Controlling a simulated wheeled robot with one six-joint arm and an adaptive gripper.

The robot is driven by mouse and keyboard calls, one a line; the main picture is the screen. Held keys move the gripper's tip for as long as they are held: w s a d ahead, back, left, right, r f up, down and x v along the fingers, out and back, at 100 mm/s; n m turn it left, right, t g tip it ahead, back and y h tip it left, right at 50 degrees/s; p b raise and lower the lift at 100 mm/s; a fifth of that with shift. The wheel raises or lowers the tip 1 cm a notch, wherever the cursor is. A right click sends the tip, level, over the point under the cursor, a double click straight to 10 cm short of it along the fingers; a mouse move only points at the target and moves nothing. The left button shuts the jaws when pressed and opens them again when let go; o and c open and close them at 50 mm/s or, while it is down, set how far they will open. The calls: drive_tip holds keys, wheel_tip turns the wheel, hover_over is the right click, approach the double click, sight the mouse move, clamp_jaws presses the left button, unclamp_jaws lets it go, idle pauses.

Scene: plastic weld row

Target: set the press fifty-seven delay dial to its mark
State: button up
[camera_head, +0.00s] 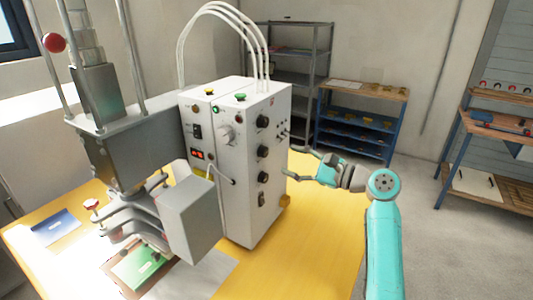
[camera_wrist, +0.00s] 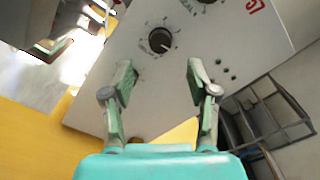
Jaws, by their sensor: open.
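The press's white control box (camera_head: 270,210) stands on the yellow table, with a column of black dials on its right-hand face. The upper dial (camera_head: 262,121), middle dial (camera_head: 263,151) and lower dial (camera_head: 263,177) show there. The wrist view shows one black dial (camera_wrist: 160,40) with a pale pointer line and printed scale marks around it. Its labels are too small to read, so I cannot tell which is the delay dial. My gripper (camera_head: 297,161) is open and empty, beside that face. In the wrist view its fingers (camera_wrist: 160,78) are spread below the dial, apart from it.
The grey press head (camera_head: 190,215) stands left of the box, over a green piece (camera_head: 140,265). White hoses (camera_head: 240,20) arch from the box top. A blue-framed bench (camera_head: 350,130) and grey shelf (camera_head: 300,60) stand behind. Open floor lies to the right.

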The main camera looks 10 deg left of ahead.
sight(266, 153)
drive_tip(key=x, duration=0.7)
drive_tip(key=shift+w+a+f, duration=0.1)
drive_tip(key=shift+w+a, duration=0.05)
drive_tip(key=shift+a, duration=0.1)
clamp_jaws()
